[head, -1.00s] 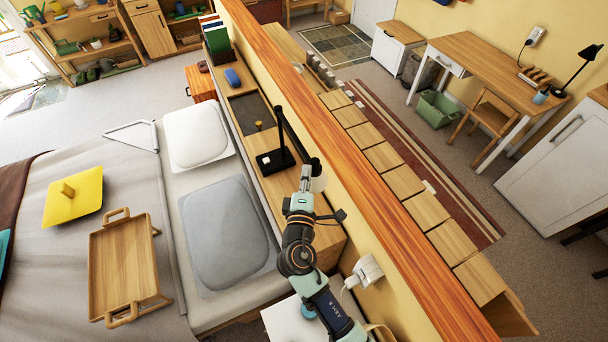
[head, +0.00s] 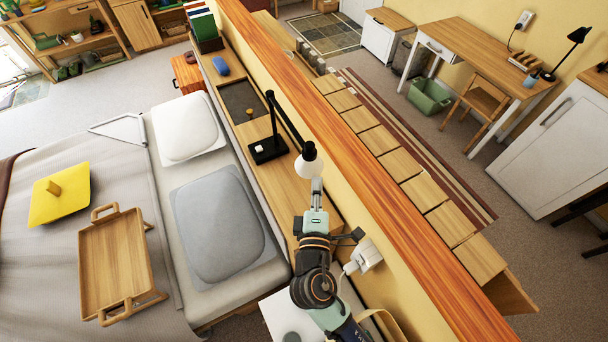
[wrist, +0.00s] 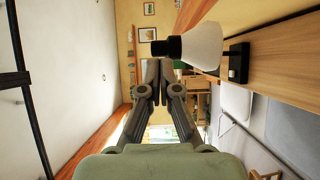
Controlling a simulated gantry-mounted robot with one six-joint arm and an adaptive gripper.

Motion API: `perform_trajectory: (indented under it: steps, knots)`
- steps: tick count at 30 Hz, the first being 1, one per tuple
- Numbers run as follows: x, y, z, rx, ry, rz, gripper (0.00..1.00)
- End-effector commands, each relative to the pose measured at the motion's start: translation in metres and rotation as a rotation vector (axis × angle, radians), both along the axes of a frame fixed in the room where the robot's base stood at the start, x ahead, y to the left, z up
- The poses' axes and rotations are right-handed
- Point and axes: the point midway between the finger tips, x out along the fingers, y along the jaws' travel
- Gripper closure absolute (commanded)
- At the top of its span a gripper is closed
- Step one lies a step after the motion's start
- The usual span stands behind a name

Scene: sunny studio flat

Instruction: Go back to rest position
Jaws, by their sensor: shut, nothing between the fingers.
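My gripper (head: 317,186) is at the end of my arm, over the wooden shelf behind the bed, close to the partition wall. It is shut and empty, just below the white shade of a black desk lamp (head: 308,166) in the head view. In the wrist view my gripper (wrist: 152,72) has its dark fingers together, and the lamp's white shade (wrist: 204,46) is just to their right. I cannot tell whether fingers and lamp touch.
The lamp base (head: 268,150) stands on the shelf (head: 285,185), with a dark tray (head: 243,100) and a blue object (head: 221,66) farther back. A white plug adapter (head: 364,256) is on the wall beside my arm. The bed holds a wooden tray (head: 90,265) and yellow lid (head: 45,207).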

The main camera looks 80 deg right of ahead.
Motion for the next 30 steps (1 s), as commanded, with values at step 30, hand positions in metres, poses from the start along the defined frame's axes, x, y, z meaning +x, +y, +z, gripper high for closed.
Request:
perform_trajectory:
  steps: [30]
  knots:
    - [0.169,0.240,0.099,1.068,-0.745,0.519,1.00]
